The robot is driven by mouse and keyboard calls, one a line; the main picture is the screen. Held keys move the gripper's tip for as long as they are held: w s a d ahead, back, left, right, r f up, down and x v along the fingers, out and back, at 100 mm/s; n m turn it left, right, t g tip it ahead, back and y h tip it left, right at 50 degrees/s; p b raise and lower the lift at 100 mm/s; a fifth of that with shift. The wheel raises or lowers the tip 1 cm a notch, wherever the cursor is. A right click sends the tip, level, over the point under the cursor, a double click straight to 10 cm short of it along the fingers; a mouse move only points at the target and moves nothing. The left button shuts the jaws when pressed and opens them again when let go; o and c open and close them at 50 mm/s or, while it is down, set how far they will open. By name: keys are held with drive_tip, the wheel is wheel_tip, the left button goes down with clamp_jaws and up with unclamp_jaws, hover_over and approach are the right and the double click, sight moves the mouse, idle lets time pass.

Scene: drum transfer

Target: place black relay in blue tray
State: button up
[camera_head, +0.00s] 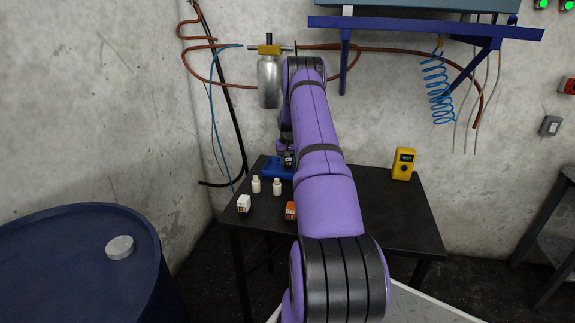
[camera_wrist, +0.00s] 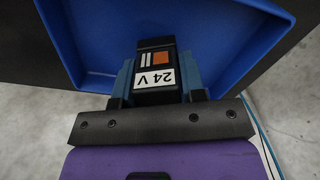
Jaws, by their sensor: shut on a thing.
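The black relay (camera_wrist: 155,62) has a white "24 V" label and an orange mark. It sits between the fingers of my gripper (camera_wrist: 158,75), which is shut on it, in the wrist view. The blue tray (camera_wrist: 80,68) lies around and behind the relay in that view, so the relay is over the tray's inside. I cannot tell whether it touches the tray floor. In the head view the tray (camera_head: 270,167) is at the back left of the dark table, partly hidden by my arm. The relay (camera_head: 288,161) shows small and dark at the tray.
On the dark table (camera_head: 400,222) stand two small cream bottles (camera_head: 256,184) (camera_head: 277,187), a white box (camera_head: 244,203), an orange box (camera_head: 291,210) and a yellow meter (camera_head: 403,164). A blue drum (camera_head: 60,250) is at left. A metal cylinder (camera_head: 269,82) hangs above the table.

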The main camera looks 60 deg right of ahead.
drive_tip(key=shift+f, duration=0.8)
drive_tip(key=o, duration=0.9)
drive_tip(key=shift+f, duration=0.15)
drive_tip(key=shift+o, duration=0.2)
